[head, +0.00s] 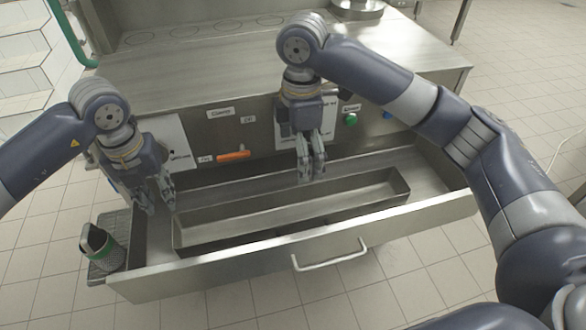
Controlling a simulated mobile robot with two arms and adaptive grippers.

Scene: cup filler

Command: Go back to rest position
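My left gripper (161,209) points down at the left end of the open metal drawer. Its two fingertips stand apart with nothing between them. My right gripper (312,178) points down over the middle of the drawer, in front of the machine's panel. Its fingers look close together and hold nothing visible; whether they touch is unclear.
The drawer (240,264) is pulled out, with a long metal trough (290,212) inside and a handle (330,260) in front. The panel has an orange handle (233,155) and a green button (350,119). A small grated tray (111,225) is at the left. Tiled floor lies around.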

